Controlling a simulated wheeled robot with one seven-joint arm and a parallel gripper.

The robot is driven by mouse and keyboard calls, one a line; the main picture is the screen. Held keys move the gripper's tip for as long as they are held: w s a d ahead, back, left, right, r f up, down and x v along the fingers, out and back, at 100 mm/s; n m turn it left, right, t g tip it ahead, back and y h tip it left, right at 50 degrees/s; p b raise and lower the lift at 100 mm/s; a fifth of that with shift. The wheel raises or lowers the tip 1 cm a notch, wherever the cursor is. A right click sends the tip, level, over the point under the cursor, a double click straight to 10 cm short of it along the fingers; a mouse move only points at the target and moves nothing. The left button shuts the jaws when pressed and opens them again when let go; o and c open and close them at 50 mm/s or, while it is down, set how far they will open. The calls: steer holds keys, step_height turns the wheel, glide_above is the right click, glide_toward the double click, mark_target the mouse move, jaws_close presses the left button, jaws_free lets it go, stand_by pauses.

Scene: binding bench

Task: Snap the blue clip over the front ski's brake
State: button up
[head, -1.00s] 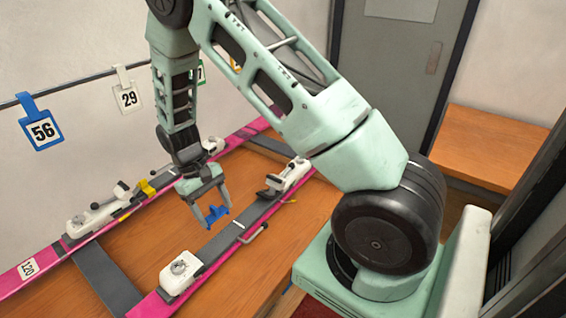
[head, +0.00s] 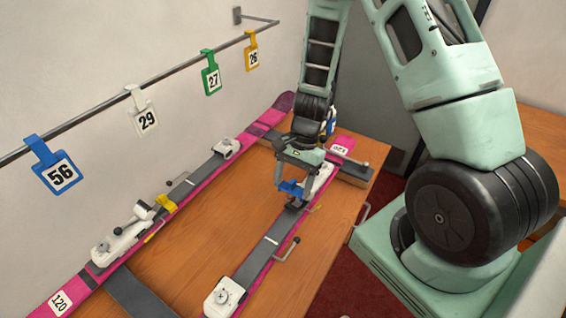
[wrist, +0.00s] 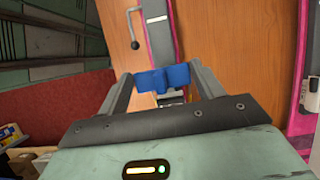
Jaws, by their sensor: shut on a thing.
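My gripper (head: 293,183) is shut on the blue clip (head: 290,188), which also shows between the fingertips in the wrist view (wrist: 162,78). The clip is above the front ski (head: 262,258), at its rear binding. The white heel piece (head: 324,172) of that binding is partly hidden behind my gripper. The front ski's brake is mostly hidden by my gripper and clip; I cannot tell whether the clip touches it. In the wrist view the clip covers part of the binding beneath it.
The back ski (head: 190,200) carries a yellow clip (head: 165,203) by its binding. A crank handle (head: 288,249) sticks out beside the front ski. The wooden bench top (head: 215,238) between the skis is clear.

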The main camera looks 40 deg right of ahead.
mark_target(291, 209)
steer(key=shift+f+b, duration=3)
steer(key=shift+f, duration=0.5)
steer(key=o, duration=0.4)
steer(key=c, duration=0.5)
steer(key=shift+f+b, duration=1.7)
steer(key=shift+f, duration=0.35)
steer(key=shift+r, duration=0.1)
